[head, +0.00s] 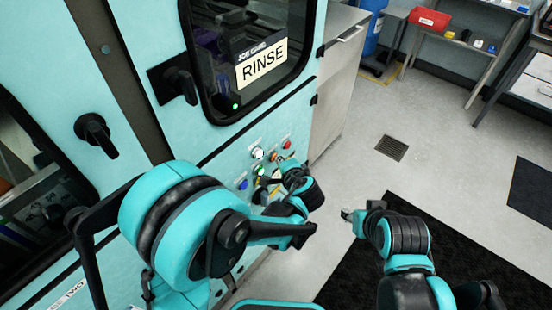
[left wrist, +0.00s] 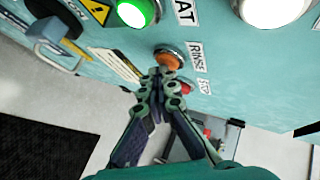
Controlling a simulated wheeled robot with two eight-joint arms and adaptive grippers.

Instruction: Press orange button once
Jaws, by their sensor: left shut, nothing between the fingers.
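The orange button (left wrist: 168,58) sits on the teal machine panel beside a label reading RINSE. It shows small in the head view (head: 275,156). My left gripper (left wrist: 161,73) is shut and empty, with its fingertips right at the orange button and overlapping its lower edge in the left wrist view. I cannot tell whether they touch it. In the head view the left gripper (head: 284,164) is at the panel. My right gripper (head: 346,214) is away from the panel, above the floor; its fingers are too small to judge.
A lit green button (left wrist: 138,10), a white button (left wrist: 272,8) and a red button (left wrist: 183,90) are close by on the panel. A padlock (left wrist: 55,38) hangs at its left. Black door handles (head: 180,85) stick out above.

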